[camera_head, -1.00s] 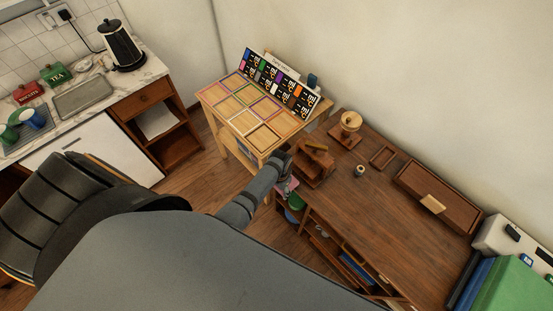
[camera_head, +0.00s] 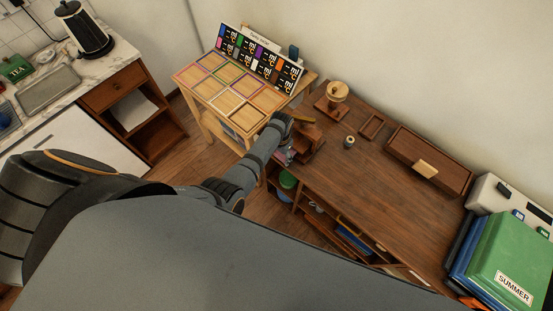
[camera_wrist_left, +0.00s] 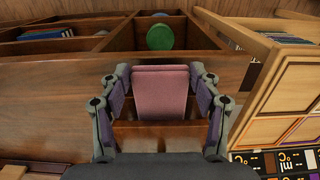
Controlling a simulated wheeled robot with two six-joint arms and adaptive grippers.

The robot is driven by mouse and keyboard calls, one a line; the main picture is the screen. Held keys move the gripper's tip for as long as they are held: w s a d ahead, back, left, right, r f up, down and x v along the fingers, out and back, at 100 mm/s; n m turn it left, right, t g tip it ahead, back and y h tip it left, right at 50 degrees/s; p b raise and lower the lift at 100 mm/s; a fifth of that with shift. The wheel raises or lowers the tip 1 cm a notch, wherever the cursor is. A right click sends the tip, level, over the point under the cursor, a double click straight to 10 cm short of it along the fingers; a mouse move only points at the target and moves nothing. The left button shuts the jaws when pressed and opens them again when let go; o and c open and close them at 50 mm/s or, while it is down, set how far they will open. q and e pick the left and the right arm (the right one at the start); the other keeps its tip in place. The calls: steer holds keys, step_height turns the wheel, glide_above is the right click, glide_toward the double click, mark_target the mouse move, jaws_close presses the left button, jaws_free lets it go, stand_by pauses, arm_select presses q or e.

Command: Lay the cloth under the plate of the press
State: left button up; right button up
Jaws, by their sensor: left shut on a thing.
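The cloth (camera_wrist_left: 160,90) is a folded pink piece between the fingers of my left gripper (camera_wrist_left: 160,76) in the left wrist view. The gripper is shut on it. In the head view, my left arm reaches to the wooden press (camera_head: 310,137) at the left end of the brown desk. The gripper is at the near left side of the press, and my wrist partly hides it. I cannot tell whether the cloth touches the press, and the gap under its plate is hidden. My right gripper is not in view.
A pale table with coloured square frames (camera_head: 232,98) stands left of the desk (camera_head: 345,190). A wooden stand with a round top (camera_head: 335,95), a small jar (camera_head: 349,142), a small tray (camera_head: 371,125) and a long box (camera_head: 430,160) are on the desk.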

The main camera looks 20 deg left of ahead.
arm_select(q)
steer(key=shift+w+d+f+b, duration=0.1)
steer(key=shift+w+d+b, duration=0.1)
steer(key=shift+w+b, duration=0.25)
steer(key=shift+w+d+b, duration=0.15)
steer(key=shift+w+b, duration=0.05)
steer(key=shift+w, duration=0.3)
steer(key=shift+w+d+b, duration=0.2)
steer(key=shift+w+b, duration=0.1)
steer(key=shift+w, duration=0.2)
steer(key=shift+f, duration=0.1)
steer(key=o, duration=1.2)
step_height(320, 180, up, 12)
steer(key=shift+f, duration=0.1)
